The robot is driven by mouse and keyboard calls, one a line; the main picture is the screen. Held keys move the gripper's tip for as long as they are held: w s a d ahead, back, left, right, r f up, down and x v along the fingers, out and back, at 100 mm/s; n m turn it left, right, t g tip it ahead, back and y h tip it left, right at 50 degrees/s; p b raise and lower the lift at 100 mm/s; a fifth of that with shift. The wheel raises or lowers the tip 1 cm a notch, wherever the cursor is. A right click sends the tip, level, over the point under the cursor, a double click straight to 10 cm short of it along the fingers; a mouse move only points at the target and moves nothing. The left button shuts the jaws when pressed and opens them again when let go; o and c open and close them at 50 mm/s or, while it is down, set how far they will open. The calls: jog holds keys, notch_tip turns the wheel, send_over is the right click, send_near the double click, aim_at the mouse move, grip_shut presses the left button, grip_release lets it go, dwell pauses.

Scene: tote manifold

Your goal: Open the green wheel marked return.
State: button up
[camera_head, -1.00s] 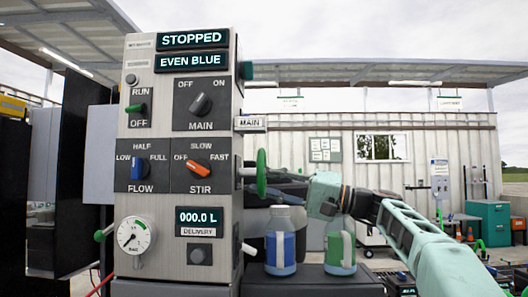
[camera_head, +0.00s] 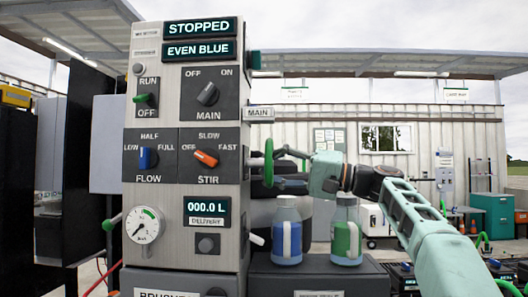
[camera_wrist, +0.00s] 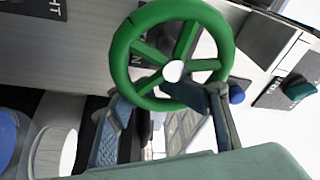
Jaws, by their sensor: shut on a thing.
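A green spoked wheel (camera_head: 268,162) stands edge-on at the right side of the grey control panel in the head view. It fills the upper middle of the wrist view (camera_wrist: 122,48), with a pale hub. I cannot read a return mark on it. My gripper (camera_head: 284,166) reaches it from the right. In the wrist view my gripper (camera_wrist: 162,125) has one dark finger over the wheel's lower right rim and hub area and the other below left. It is shut on the wheel, though the exact contact is partly hidden.
The control panel (camera_head: 167,110) reads STOPPED and EVEN BLUE. A MAIN label (camera_head: 259,114) sticks out above the wheel. A blue bottle (camera_head: 287,232) and a green bottle (camera_head: 346,232) stand on a dark ledge (camera_head: 320,276) below my gripper. A gauge (camera_head: 142,225) is at lower left.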

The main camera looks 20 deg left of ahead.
jog(key=shift+w+d+f, duration=0.1)
jog(key=shift+w+d, duration=0.1)
jog(key=shift+d, duration=0.7)
jog(key=w+d+f, duration=0.1)
jog(key=d+f, duration=0.3)
jog(key=d, duration=0.5)
jog(key=shift+w+d+b, duration=0.35)
jog(key=shift+b, duration=0.1)
jog(key=shift+o, duration=0.2)
jog(key=shift+r, duration=0.1)
